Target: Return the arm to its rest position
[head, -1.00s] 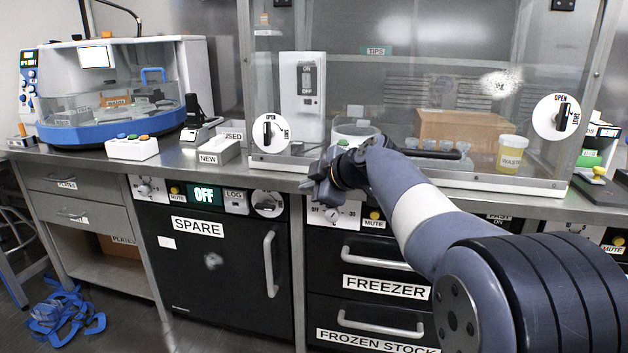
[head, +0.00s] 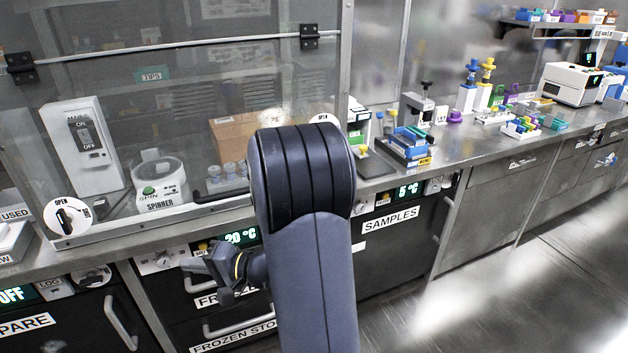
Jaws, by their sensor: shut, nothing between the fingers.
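My gripper (head: 198,266) is in the lower left of the head view, in front of the bench edge and the freezer drawers. It points left and holds nothing. Its fingers look small and dark at this distance. My arm is folded: a thick dark link rises in the middle of the view, and the wrist comes out on its left side. The arm hides part of the bench front and of the glass-fronted cabinet behind it.
The glass-fronted cabinet (head: 232,60) stands on the bench at left, with a spinner (head: 160,188) inside. Samples (head: 391,222) and freezer units sit below the bench. Blue racks (head: 405,146) and coloured tubes stand on the bench at right. The floor (head: 540,290) at right is clear.

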